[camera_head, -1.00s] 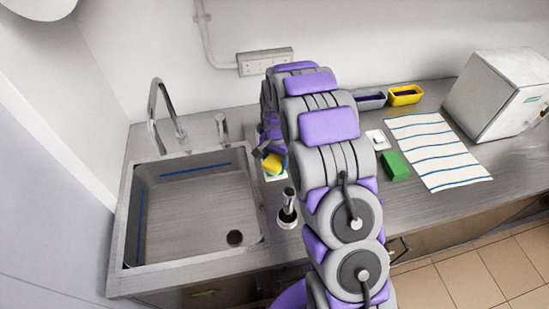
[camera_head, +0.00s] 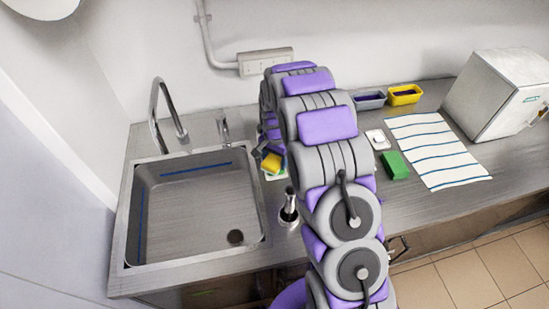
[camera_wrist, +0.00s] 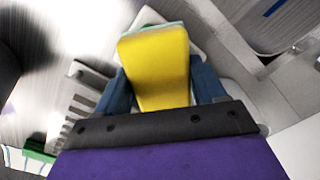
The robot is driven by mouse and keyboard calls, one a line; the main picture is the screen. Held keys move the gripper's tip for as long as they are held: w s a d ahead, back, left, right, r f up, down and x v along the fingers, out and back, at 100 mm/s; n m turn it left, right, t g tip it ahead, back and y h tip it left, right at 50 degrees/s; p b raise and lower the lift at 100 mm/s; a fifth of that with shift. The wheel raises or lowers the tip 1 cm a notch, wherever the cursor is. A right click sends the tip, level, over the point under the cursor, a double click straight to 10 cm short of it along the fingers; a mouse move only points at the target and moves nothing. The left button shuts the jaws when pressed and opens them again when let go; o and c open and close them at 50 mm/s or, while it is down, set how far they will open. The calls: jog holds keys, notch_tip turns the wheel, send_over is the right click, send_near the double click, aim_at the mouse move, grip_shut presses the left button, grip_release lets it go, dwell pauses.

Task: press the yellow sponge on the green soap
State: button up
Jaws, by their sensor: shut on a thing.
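My gripper (camera_wrist: 160,95) is shut on the yellow sponge (camera_wrist: 158,65), with a blue finger at each side. In the head view the sponge (camera_head: 271,163) is beside the sink's right edge, partly behind my arm. A white dish (camera_wrist: 192,42) lies beneath the sponge in the wrist view. A thin pale green edge (camera_wrist: 150,28) shows at the sponge's far end, likely the green soap, mostly hidden. I cannot tell whether sponge and soap touch. A separate green block (camera_head: 395,165) lies farther right on the counter.
The sink (camera_head: 190,205) with its tap (camera_head: 163,110) is at left. A dark-topped dispenser (camera_head: 288,207) stands near the sponge.

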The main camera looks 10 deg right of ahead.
aim_at(274, 158)
jog(key=shift+a+r+p, duration=0.15)
jog(key=shift+r+p, duration=0.45)
jog(key=shift+r, duration=1.2)
jog(key=shift+r+p, duration=0.4)
jog(key=shift+r, duration=1.2)
